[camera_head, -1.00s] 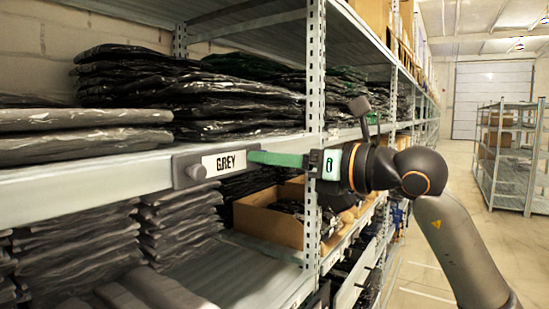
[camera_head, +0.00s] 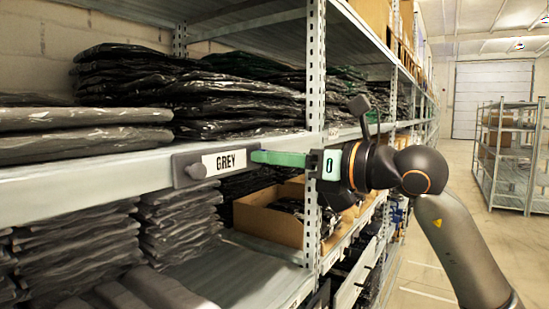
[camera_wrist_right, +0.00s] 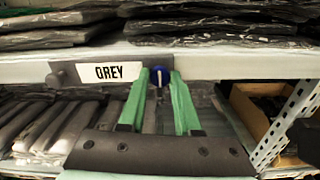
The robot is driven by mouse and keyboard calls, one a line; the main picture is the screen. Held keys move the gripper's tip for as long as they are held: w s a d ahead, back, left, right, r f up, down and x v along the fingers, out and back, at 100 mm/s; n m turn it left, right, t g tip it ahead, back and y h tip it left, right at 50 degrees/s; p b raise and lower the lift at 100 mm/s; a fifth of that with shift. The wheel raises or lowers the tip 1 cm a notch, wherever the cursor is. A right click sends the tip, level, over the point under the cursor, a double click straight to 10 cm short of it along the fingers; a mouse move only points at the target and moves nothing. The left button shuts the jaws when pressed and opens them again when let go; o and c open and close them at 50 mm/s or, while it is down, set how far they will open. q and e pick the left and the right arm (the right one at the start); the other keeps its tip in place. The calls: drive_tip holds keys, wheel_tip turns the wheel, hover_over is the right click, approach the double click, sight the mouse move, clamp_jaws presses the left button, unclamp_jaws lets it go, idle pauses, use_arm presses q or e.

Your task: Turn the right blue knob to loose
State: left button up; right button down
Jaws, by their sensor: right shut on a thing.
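A dark label holder (camera_head: 183,172) reading "GREY" is fixed to the front edge of the shelf. A grey knob (camera_head: 197,172) sits at its left end. At its right end is the right blue knob (camera_wrist_right: 159,69), seen in the right wrist view between green fingertips. In the head view this knob is hidden behind the fingers. My right gripper (camera_head: 254,157) comes in from the right with its green fingers level and is shut on the blue knob; it also shows in the right wrist view (camera_wrist_right: 160,76). My left gripper is not in view.
Stacks of dark wrapped garments (camera_head: 190,90) fill the shelf (camera_head: 90,183) above and below the label. A perforated metal upright (camera_head: 315,80) stands close behind my right gripper. A cardboard box (camera_head: 268,222) sits lower down. The aisle to the right is open.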

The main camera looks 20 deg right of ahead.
drive_tip(key=shift+n+b, duration=0.8)
drive_tip(key=shift+n, duration=7.8)
drive_tip(key=c, duration=0.6)
unclamp_jaws()
